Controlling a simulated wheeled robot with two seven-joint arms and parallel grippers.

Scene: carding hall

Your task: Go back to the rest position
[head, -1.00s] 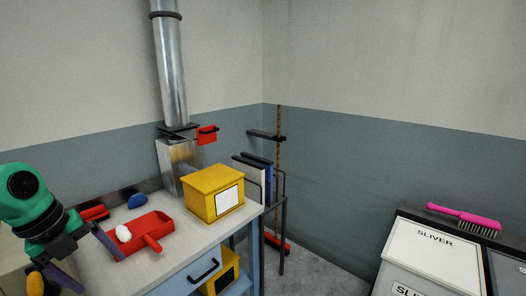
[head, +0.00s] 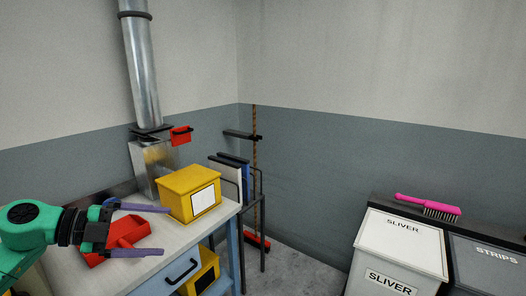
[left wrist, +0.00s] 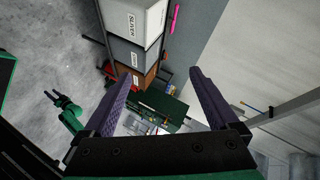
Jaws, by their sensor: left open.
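My left gripper (head: 165,231) is at the lower left of the head view, its two purple fingers spread and pointing right. It is empty, in front of the workbench and the red dustpan (head: 128,230), which it partly covers. In the left wrist view the same gripper (left wrist: 162,75) shows its fingers wide apart with nothing between them. A green arm with a small dark gripper (left wrist: 60,100) shows at the left of that view, likely my right one; its jaws are too small to judge.
The workbench (head: 190,240) carries a yellow box (head: 190,193). A metal duct (head: 140,70) rises behind. Broom and rack (head: 258,200) stand in the corner. A sliver bin (head: 400,250) and a strips bin (head: 490,262) stand right, with a pink brush (head: 428,206). Floor between is clear.

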